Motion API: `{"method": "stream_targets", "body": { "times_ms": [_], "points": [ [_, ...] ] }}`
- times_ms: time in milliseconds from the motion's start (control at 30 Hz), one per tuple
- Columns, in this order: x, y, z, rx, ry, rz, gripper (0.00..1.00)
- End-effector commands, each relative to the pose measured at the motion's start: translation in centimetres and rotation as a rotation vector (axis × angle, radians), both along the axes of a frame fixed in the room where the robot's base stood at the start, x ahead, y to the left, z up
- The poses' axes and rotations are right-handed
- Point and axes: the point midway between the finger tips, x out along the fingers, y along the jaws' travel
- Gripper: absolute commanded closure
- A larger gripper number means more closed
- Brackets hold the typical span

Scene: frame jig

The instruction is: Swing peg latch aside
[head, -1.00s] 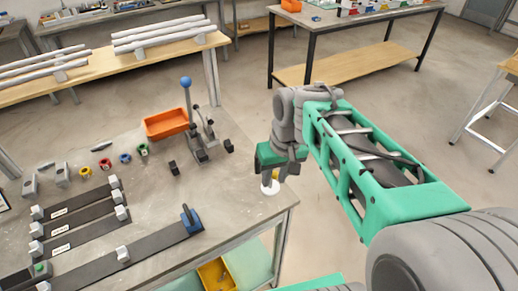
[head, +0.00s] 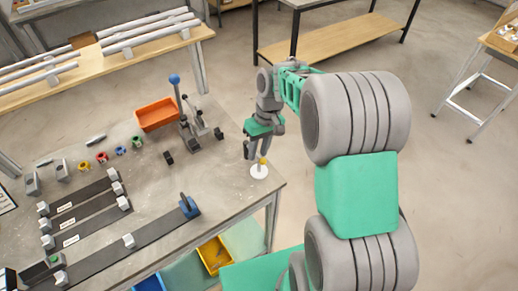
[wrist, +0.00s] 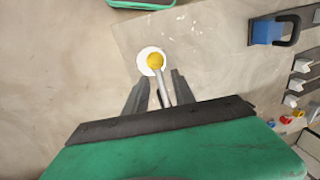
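A yellow ball knob (head: 262,160) on a thin grey rod stands at a round white base (head: 259,171) near the table's right corner. I take this to be the peg latch. In the wrist view the yellow knob (wrist: 155,62) lies over the white disc (wrist: 143,66), and the grey rod (wrist: 162,92) runs from it back between my fingers. My gripper (head: 256,154) points down at it. In the wrist view my gripper (wrist: 159,78) is open, with a finger on either side of the rod. I cannot tell whether either finger touches it.
A blue block with a dark handle (head: 189,206) sits at the end of a dark bar on the table (head: 225,195). A lever with a blue knob (head: 175,79) and an orange bin (head: 157,114) stand behind. The tabletop around the white base is clear.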

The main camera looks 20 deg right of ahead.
Motion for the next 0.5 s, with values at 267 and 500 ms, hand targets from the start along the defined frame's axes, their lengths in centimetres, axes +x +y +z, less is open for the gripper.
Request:
{"method": "stream_targets", "body": {
  "times_ms": [267, 500],
  "points": [
    [-0.01, 0.04, 0.02, 0.000, 0.001, 0.001, 0.84],
    [-0.01, 0.04, 0.04, 0.000, 0.000, 0.001, 1.00]
  ]
}}
